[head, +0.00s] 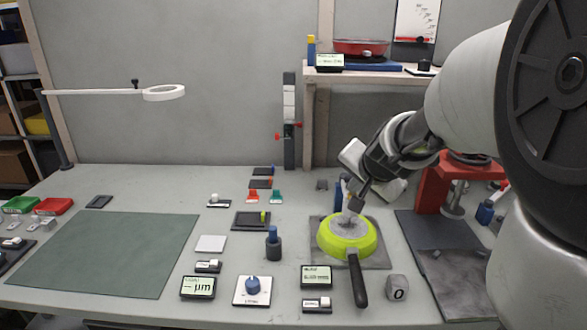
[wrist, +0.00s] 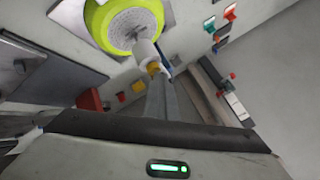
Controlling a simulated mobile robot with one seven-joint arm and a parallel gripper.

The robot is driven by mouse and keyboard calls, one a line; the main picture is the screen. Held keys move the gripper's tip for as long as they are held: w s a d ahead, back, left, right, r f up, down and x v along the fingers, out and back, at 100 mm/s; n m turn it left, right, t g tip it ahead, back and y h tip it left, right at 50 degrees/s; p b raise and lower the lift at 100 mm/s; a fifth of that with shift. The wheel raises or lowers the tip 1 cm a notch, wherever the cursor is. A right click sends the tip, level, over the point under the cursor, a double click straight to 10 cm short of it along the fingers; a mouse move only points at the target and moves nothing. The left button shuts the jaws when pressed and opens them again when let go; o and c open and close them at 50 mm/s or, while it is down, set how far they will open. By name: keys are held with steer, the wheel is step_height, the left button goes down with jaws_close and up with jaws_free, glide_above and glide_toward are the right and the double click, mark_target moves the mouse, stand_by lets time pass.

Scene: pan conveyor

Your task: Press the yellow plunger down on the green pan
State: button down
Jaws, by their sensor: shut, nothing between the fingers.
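The green pan (head: 328,240) sits on a grey plate (head: 376,262) at the right of the bench, its black handle pointing toward the front. It also shows in the wrist view (wrist: 98,22). A small white cylinder (wrist: 143,47) stands over the pan's grey inner face, with the yellow plunger (wrist: 153,67) at its end nearest me. My gripper (head: 354,206) is above the pan, pointing down, shut and empty. In the wrist view its fingertips (wrist: 157,76) are right at the yellow plunger; I cannot tell whether they touch.
A grey cube (head: 397,288) and display boxes (head: 316,276) stand near the pan's handle. A dark bottle (head: 273,245) stands to its left, a red press (head: 433,185) to its right. The green mat (head: 110,250) at left is clear.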

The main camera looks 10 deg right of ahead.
steer(key=shift+s+a+f, duration=0.1)
steer(key=shift+s+f, duration=0.1)
steer(key=shift+f, duration=0.2)
steer(key=shift+w+r+p, duration=0.1)
steer(key=shift+r+p, duration=1.25)
steer(key=shift+r, duration=0.3)
step_height(320, 180, up, 5)
steer(key=p, duration=0.4)
steer(key=shift+p, duration=0.3)
